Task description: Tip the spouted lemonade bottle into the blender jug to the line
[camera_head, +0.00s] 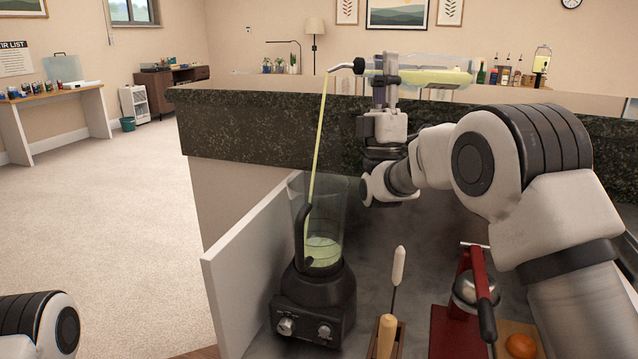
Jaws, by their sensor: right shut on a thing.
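The spouted lemonade bottle (425,77) is clear with pale yellow liquid inside. It lies nearly level in the air, its bent spout (340,68) pointing left. My right gripper (384,82) is shut around it near the neck, above the blender. A thin pale yellow stream runs from the spout down into the open blender jug (330,205). The jug is clear with a black handle on its left and stands upright on its black base (315,300). Pale lemonade (322,251) fills its lower part. The fill line is too faint to tell. My left gripper is out of view; only part of that arm shows at bottom left.
A white panel (245,270) stands left of the blender. A dark stone ledge (260,125) rises behind. A wooden holder (387,338) with handled tools, a red press (462,325) and an orange (521,346) stand to the right, near my right arm.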

